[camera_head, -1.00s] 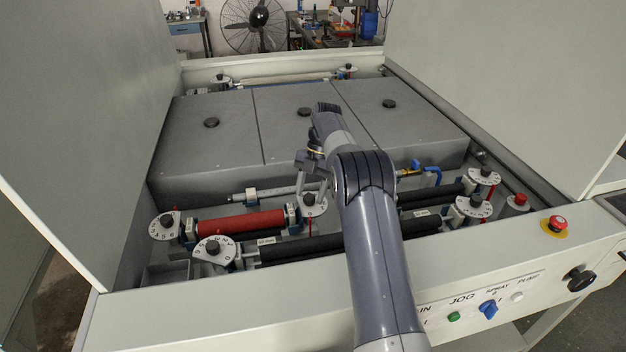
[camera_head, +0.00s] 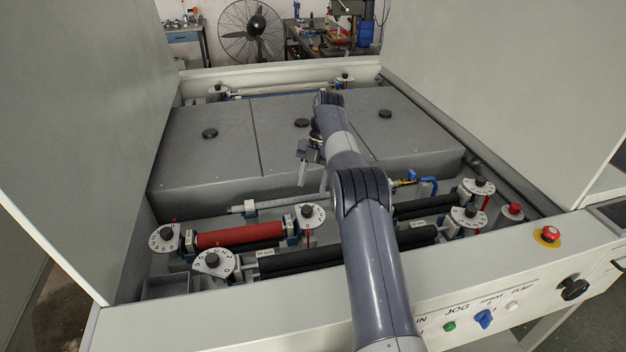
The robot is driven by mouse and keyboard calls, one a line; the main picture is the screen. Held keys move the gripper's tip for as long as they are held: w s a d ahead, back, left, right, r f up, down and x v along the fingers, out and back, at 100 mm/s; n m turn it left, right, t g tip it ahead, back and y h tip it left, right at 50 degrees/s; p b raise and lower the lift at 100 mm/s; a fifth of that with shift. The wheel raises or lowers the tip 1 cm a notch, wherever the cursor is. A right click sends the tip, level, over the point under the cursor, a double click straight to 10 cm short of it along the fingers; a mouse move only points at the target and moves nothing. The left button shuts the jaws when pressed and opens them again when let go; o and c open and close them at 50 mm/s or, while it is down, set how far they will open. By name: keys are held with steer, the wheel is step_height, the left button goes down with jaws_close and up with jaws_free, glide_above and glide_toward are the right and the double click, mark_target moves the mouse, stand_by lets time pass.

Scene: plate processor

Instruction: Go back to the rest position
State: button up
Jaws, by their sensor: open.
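My gripper (camera_head: 318,172) hangs from the end of my arm above the front edge of the grey covers, left of my forearm. It points down, its fingers are open, and I see nothing between them. The numbered dial with a black knob (camera_head: 307,213) is below the fingers, apart from them as far as I can tell. My arm reaches in from the front and hides part of the black rollers and the right-hand cover.
Grey covers (camera_head: 205,165) with black knobs fill the middle of the machine. A red roller (camera_head: 240,236) and black rollers (camera_head: 300,257) lie in front. Tall side panels (camera_head: 85,130) stand left and right. The front panel carries a red emergency button (camera_head: 550,233) and a blue switch (camera_head: 484,318).

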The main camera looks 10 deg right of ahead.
mark_target(307, 208)
steer(key=b+x, duration=0.3)
steer(key=shift+f, duration=0.2)
steer(key=shift+p+x, duration=0.35)
steer(key=shift+x, duration=1.75)
steer(key=shift+r, duration=0.1)
